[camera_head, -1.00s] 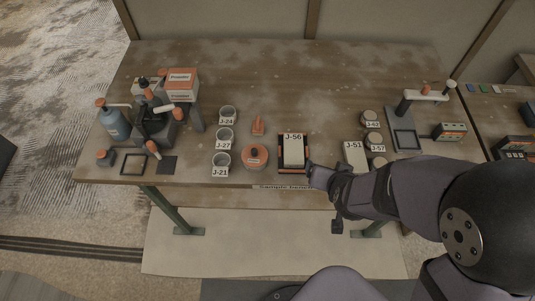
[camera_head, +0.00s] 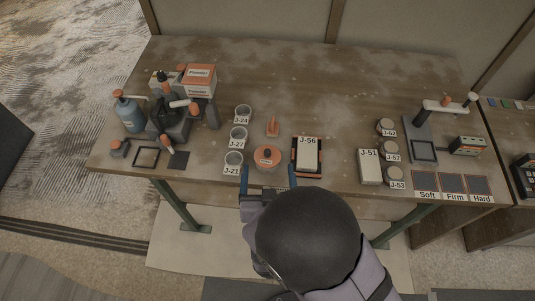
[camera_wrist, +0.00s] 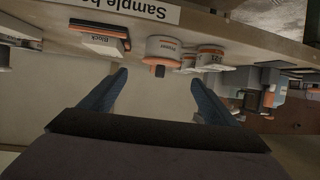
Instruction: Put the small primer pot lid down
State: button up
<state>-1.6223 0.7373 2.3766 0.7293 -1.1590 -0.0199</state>
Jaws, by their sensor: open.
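The primer pot (camera_head: 267,165) is a squat round pot near the front edge of the bench. An orange lid (camera_head: 262,155) with a dark knob sits on top of it. In the wrist view, which looks upside down, the pot (camera_wrist: 163,43) is white with an orange lid (camera_wrist: 152,61). My gripper (camera_head: 268,176) is open and empty at the bench's front edge, right in front of the pot. Its blue fingers point toward the pot, one to each side. They also show in the wrist view (camera_wrist: 158,84), apart from the pot.
Jars J-21 (camera_head: 233,163), J-27 (camera_head: 238,138) and J-24 (camera_head: 243,114) stand left of the pot. An orange stamp-like object (camera_head: 272,127) is behind it. Block J-56 (camera_head: 307,154) lies in a dark tray close on the right. The bench (camera_head: 325,85) is clear at the back middle.

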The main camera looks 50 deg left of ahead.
aim_at(267, 155)
jog(key=shift+p+x, duration=1.15)
jog(key=shift+x, duration=2.2)
jog(key=shift+r, duration=0.1)
jog(key=c, duration=1.2)
jog(key=shift+r, duration=0.15)
notch_tip(267, 155, up, 10)
jog(key=b, duration=0.1)
